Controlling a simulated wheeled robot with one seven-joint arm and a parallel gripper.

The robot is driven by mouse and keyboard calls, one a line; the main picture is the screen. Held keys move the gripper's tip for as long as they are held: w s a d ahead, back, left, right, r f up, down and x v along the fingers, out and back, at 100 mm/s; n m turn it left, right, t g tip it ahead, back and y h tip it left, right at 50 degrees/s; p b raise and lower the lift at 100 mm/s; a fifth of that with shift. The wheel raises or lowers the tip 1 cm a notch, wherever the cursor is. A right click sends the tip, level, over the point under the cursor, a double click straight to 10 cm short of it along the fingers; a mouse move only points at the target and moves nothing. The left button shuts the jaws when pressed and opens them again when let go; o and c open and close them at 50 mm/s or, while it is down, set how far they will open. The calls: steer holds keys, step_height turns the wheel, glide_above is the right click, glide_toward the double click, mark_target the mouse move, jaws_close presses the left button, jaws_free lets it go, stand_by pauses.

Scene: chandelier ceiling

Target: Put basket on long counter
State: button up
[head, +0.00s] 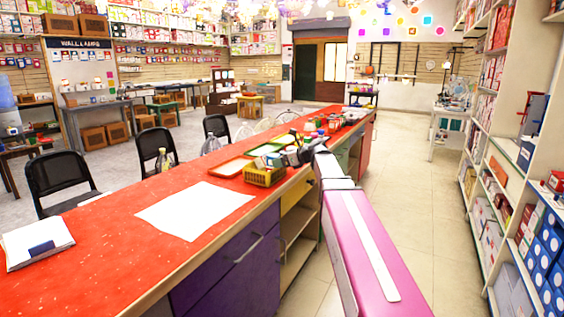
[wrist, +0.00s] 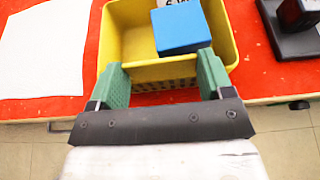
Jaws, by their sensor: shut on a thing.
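The yellow basket (head: 265,178) sits at the right edge of the long red-topped counter (head: 105,192). In the wrist view the basket (wrist: 125,38) is upright with a blue box (wrist: 180,28) and a white item with dark lettering inside. My gripper (wrist: 160,70) is at the basket's near side, its green fingers spread apart and overlapping the near wall, shut on the basket. The exact contact of the fingertips is hidden. In the head view my gripper (head: 297,155) is small and dark beside the basket. The counter's red top (wrist: 60,108) shows around the basket.
White paper (head: 195,209) lies on the counter left of the basket. Green and orange trays (head: 230,167) and small goods stand beyond it. A dark device (wrist: 298,22) is close on the basket's right. Black chairs (head: 60,178) line the far side. The right aisle floor (head: 405,190) is clear.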

steer(key=o, duration=1.2)
steer(key=shift+f, duration=0.1)
steer(key=v, duration=1.2)
steer(key=s+a+f+n+g+h, duration=0.1)
steer(key=s+f+n+h, duration=0.2)
steer(key=f, duration=0.5)
steer(key=s+f+n+g+h, duration=0.1)
steer(key=s+f+n+g, duration=0.15)
steer(key=f+n, duration=0.4)
steer(key=s+a+f+n+g+h, duration=0.15)
steer(key=s+f, duration=0.25)
steer(key=f, duration=0.5)
steer(key=s+d+f+n+g+h, duration=0.1)
steer(key=s+f+n+h, duration=0.1)
steer(key=s+f+n, duration=0.2)
steer(key=s+f+n+h, duration=0.1)
steer(key=s+f+n, duration=0.4)
steer(key=f, duration=0.1)
steer(key=s+d+f+n+g+h, duration=0.1)
steer(key=s+f+n+h, duration=0.1)
steer(key=s+f+n, duration=0.2)
steer(key=shift+s+d+f+n+g+h, duration=0.3)
steer(key=shift+s+f+n+h, duration=0.15)
steer(key=shift+f, duration=0.35)
